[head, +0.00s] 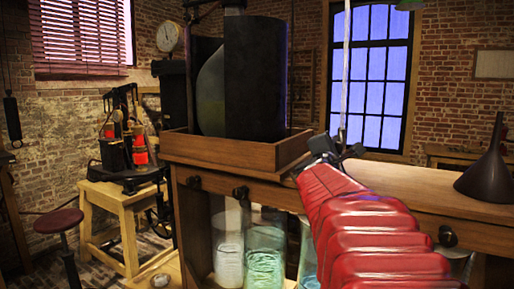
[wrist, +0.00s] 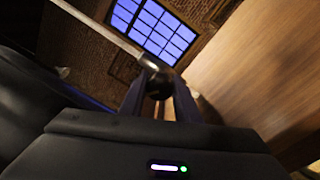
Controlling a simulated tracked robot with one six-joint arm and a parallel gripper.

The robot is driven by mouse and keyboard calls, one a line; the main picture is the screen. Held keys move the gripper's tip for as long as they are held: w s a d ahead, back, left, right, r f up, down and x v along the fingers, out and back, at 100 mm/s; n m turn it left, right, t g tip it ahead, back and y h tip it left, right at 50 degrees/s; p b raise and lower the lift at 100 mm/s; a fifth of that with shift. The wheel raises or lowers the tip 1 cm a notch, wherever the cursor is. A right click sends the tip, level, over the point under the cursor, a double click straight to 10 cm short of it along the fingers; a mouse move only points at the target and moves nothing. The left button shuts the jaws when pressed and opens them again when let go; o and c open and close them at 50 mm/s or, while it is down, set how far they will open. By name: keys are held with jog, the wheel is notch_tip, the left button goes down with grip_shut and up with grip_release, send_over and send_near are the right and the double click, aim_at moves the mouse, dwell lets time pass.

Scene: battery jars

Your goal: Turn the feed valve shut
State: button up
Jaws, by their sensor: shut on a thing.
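My gripper (head: 336,152) is at the end of my red-sleeved arm, just above the wooden bench and right of the wooden tray. In the wrist view its two fingers (wrist: 158,92) close around a dark round knob (wrist: 157,82). A pale straight rod (wrist: 105,36) runs from this knob up and to the left. In the head view a thin pale rod (head: 346,75) comes down from above to my gripper. The knob there is mostly hidden by the gripper. I cannot tell for sure whether rod and knob are the feed valve's handle.
The wooden tray (head: 225,152) holds large dark vessels close left of my gripper. Below the bench top (head: 400,192) stand glass jars (head: 265,257) and dark knobs (head: 240,193). A dark funnel (head: 485,170) stands at the right. The bench between is clear.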

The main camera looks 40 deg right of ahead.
jog(key=m, duration=0.5)
jog(key=shift+f+m, duration=0.15)
jog(key=shift+m, duration=0.25)
jog(key=m+g, duration=0.1)
jog(key=m, duration=0.4)
jog(key=shift+s+d+f+h, duration=0.1)
jog(key=shift+h, duration=0.3)
jog(key=shift+m, duration=0.4)
jog(key=o, duration=1)
jog(key=shift+o, duration=0.2)
jog(key=shift+r, duration=0.2)
jog(key=shift+s+a, duration=0.15)
jog(key=shift+a, duration=0.4)
jog(key=v, duration=1.2)
jog(key=shift+s+a+f, duration=0.15)
jog(key=shift+s+a, duration=0.05)
jog(key=shift+a, duration=0.15)
